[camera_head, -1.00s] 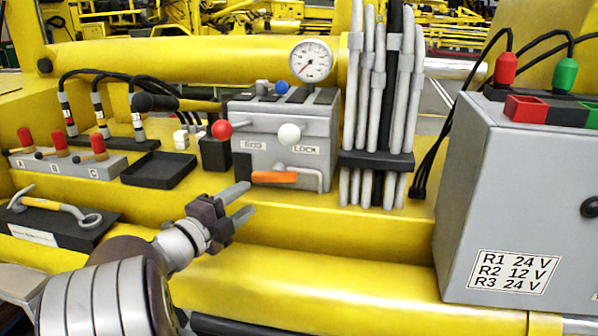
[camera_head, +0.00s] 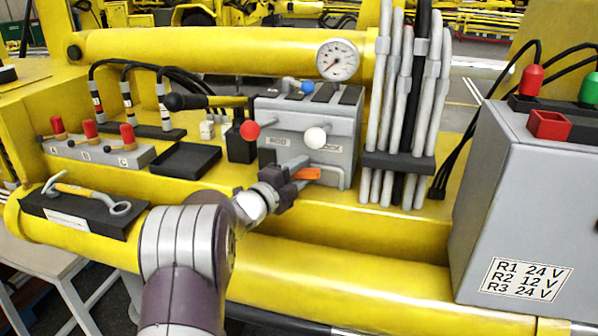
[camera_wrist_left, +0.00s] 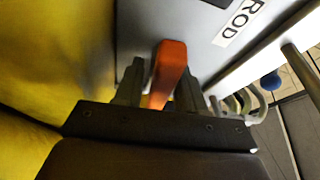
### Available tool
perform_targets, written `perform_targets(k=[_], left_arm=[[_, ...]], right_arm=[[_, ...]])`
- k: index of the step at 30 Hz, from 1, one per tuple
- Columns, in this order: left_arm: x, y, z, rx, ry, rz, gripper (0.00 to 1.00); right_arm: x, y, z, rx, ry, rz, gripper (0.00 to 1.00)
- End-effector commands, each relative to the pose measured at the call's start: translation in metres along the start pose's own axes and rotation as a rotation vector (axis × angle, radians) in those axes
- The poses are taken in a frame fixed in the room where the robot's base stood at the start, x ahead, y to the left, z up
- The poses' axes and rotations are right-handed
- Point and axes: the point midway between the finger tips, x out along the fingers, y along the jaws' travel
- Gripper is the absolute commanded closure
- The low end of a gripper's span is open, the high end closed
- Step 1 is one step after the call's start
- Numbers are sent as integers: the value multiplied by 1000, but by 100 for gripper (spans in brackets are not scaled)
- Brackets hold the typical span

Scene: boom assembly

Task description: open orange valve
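The orange valve handle (camera_head: 308,174) is low on the front of the grey valve box (camera_head: 300,125). My left gripper (camera_head: 301,171) is at the handle, and its fingers cover part of it. In the left wrist view the orange handle (camera_wrist_left: 168,68) lies between the two fingers of my left gripper (camera_wrist_left: 160,88). The fingers are apart, with a narrow gap seeming to show beside the handle, so I see no firm grip. The near end of the handle is partly hidden by the fingers. My right gripper is in neither view.
Grey hoses (camera_head: 388,100) stand at the right of the box. A black tray (camera_head: 186,159) lies to the left. A grey cabinet (camera_head: 520,200) stands at the right.

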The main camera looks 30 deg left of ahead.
Motion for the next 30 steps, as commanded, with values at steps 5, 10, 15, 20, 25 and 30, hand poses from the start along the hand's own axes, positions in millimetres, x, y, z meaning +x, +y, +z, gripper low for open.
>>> perform_targets(k=[5,10,15,20,25,30], left_arm=[[0,0,0,0,0,0,100],[0,1,0,-7,0,-2,100],[-1,5,0,-51,0,-20,100],[-1,7,1,-141,0,-58,100],[-1,10,1,-277,-1,-114,100],[-1,10,1,-428,0,-174,100]], right_arm=[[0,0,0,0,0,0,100],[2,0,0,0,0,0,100],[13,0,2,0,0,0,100],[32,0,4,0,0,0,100],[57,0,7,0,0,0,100],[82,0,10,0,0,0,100]])
